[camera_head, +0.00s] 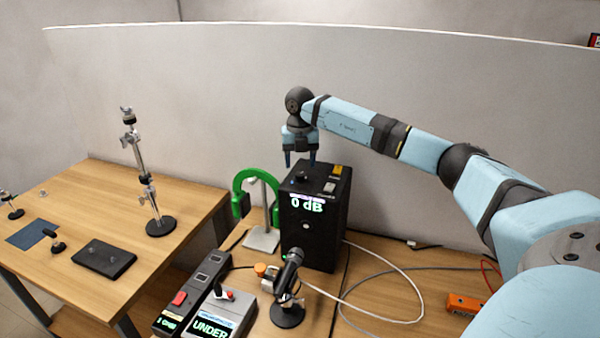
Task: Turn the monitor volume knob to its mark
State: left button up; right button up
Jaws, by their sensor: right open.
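The black monitor box (308,240) stands on the right-hand table, with a lit "0 dB" reading on its upper front. A small dark knob (301,177) seems to sit on its top face, partly lost against the black surface. I cannot make out its mark or which way it points. My right gripper (300,164) points straight down over the top of the box, its two fingers apart, with nothing visible between them. The fingertips are close above the knob; I cannot tell whether they touch it. My left gripper is out of view.
Green headphones (243,186) hang on a stand left of the box. In front are a microphone (289,280), a grey unit reading "UNDER" (240,306) and a black unit with a red button (180,298). Cables run to the right, near an orange block (463,304). A pale partition rises behind.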

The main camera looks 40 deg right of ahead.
aim_at(300, 174)
notch_tip(300, 174, up, 10)
jog(key=b, duration=0.1)
jog(key=shift+a+f, duration=0.1)
jog(key=shift+f, duration=0.05)
dwell(0.5)
